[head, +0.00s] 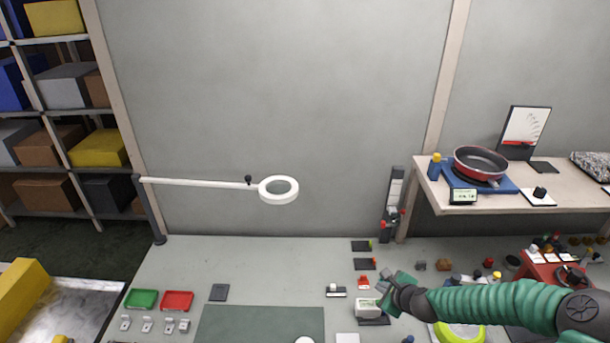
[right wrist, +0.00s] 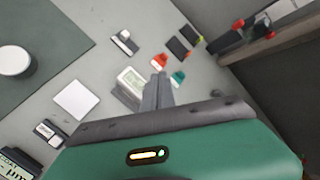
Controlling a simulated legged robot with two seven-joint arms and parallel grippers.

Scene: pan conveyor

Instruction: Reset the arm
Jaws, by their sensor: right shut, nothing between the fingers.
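My right arm (head: 500,306), green and ribbed, reaches in from the right in the head view. Its gripper (head: 388,296) is over the workbench, beside a small white device with a display (head: 366,306). In the right wrist view the two grey fingers of the gripper (right wrist: 158,88) are together with nothing held. The white device (right wrist: 131,80) lies just left of the fingertips there. I cannot tell the exact height of the fingers above the bench. My left gripper is not in view.
The grey workbench (head: 250,262) holds a green tray (head: 142,298), a red tray (head: 177,300) and a dark green mat (head: 225,325). A white ring lamp (head: 264,190) hangs over it. A red pan (head: 480,160) stands on the shelf at right. Small parts crowd the bench near my arm.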

